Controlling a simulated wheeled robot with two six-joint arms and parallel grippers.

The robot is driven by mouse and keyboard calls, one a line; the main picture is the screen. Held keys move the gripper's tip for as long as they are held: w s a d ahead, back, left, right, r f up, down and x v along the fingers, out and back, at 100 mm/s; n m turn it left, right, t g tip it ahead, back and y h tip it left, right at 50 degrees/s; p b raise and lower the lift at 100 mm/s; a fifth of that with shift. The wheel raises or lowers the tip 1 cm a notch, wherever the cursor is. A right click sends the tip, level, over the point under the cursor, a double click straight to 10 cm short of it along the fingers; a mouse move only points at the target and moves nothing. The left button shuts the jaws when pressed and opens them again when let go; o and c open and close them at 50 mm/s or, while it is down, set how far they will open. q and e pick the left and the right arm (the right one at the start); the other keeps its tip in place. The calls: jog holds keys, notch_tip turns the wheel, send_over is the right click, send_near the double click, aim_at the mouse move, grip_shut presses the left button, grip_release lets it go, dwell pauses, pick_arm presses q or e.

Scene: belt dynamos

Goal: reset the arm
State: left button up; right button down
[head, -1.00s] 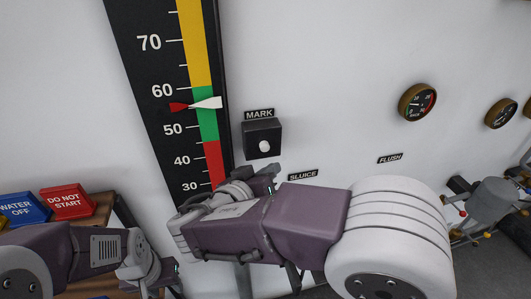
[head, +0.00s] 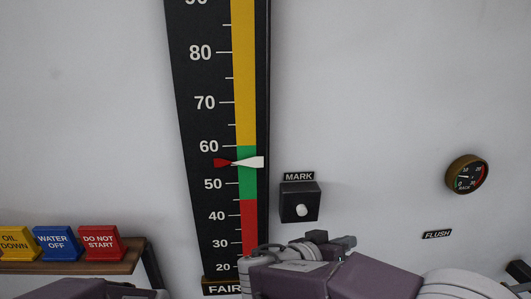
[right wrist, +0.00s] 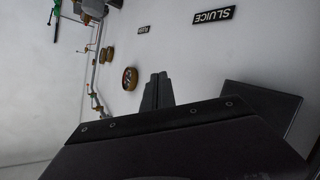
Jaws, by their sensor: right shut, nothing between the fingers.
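My right arm reaches in from the lower right in the head view. Its gripper (head: 343,242) is in front of the wall, just below the black MARK box (head: 299,202) with its white button. In the right wrist view the dark fingers (right wrist: 157,91) are together with nothing between them. Of my left arm only a purple link shows at the bottom left edge of the head view; its gripper is out of view.
A tall gauge (head: 205,150) has its white and red pointers in the green band, near 55. Sign blocks, including DO NOT START (head: 101,243), stand on a wooden shelf (head: 75,267). A round dial (head: 467,174) and a FLUSH label (head: 437,234) are on the right. The SLUICE label (right wrist: 213,16) shows in the right wrist view.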

jog(key=s+d+f+m+g+y+b, duration=0.1)
jog(key=s+d+f+g, duration=0.25)
jog(key=f, duration=0.25)
jog(key=s+d+f+m+g+y+b, duration=0.1)
jog(key=s+d+f+g+y, duration=0.15)
jog(key=s+f, duration=0.35)
jog(key=s+d+f+g+y+b, duration=0.1)
jog(key=s+d+f+g, duration=0.25)
jog(key=f, duration=0.35)
jog(key=s+a+f+n+y+b, duration=0.1)
jog(key=s+a+f+n+y, duration=0.15)
jog(key=a+f+y, duration=0.55)
pick_arm(q)
jog(key=f, duration=0.5)
jog(key=shift+w+d, duration=0.1)
jog(key=shift+d, duration=0.1)
pick_arm(e)
jog(key=w+a+n+t, duration=0.1)
jog(key=w+a+f+n, duration=0.1)
jog(key=w+n, duration=0.1)
jog(key=w+a+n+t, duration=0.1)
jog(key=n, duration=0.1)
jog(key=shift+w+a+f+t, duration=0.2)
jog(key=shift+f+t, duration=0.1)
jog(key=shift+t, duration=0.05)
pick_arm(q)
jog(key=shift+a, duration=0.1)
